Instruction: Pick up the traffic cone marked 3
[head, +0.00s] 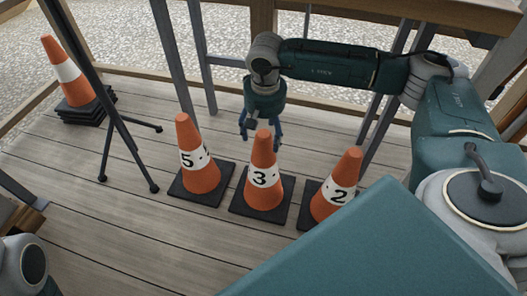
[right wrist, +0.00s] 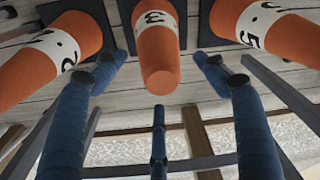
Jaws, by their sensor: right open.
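The traffic cone marked 3 (head: 264,196) is orange with a white band and stands upright on a black base, in the middle of a row of three. In the right wrist view the cone marked 3 (right wrist: 157,48) points its tip toward the camera, between the spread fingers. My right gripper (head: 261,127) is open and empty, with blue fingers pointing down, just behind the cone's top in the head view; the cone hides part of them. I cannot tell whether they touch it. In the right wrist view the gripper (right wrist: 160,78) has its fingers apart.
The cone marked 5 (head: 199,172) stands close at left, the cone marked 2 (head: 337,186) close at right. A stack of cones (head: 67,75) stands at far left beside dark tripod legs (head: 119,125). Grey posts (head: 198,60) rise behind.

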